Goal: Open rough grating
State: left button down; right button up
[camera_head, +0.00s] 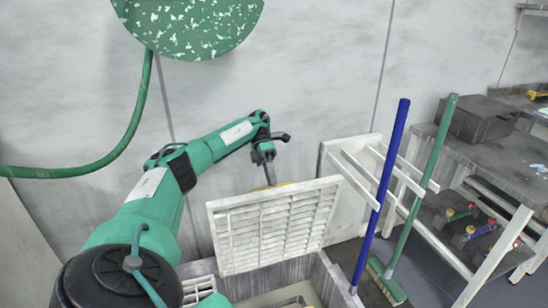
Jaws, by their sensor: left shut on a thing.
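The white slatted grating (275,226) stands raised and tilted up over a grey open-topped basin (332,283). A yellowish strip shows at its top edge. My left gripper (268,178) is at that top edge, behind the upper rim, and is shut on the grating; its fingertips are partly hidden. The inside of the basin shows below the grating's lower edge. My right gripper is not in view.
A blue pole (381,190) and a green broom (423,190) lean at a white rack (350,185) to the right. A grey workbench (490,155) with a dark box (478,119) stands farther right. A green speckled disc (190,25) and hose (110,155) are at the wall.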

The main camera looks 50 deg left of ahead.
pick_arm(q)
notch_tip(320, 180, down, 2)
jog(key=shift+s+f, duration=0.1)
jog(key=shift+s, duration=0.05)
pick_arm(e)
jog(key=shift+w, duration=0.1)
pick_arm(q)
jog(key=c, duration=1.5)
grip_release()
jog(key=shift+a+f, duration=0.1)
jog(key=shift+o, duration=0.6)
jog(key=shift+w+a+f, duration=0.2)
jog(key=shift+w+f, duration=0.05)
jog(key=shift+f, duration=0.05)
jog(key=shift+r, duration=0.25)
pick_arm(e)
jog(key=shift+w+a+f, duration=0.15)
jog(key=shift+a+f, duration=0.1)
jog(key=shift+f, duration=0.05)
pick_arm(q)
jog(key=shift+r, duration=0.15)
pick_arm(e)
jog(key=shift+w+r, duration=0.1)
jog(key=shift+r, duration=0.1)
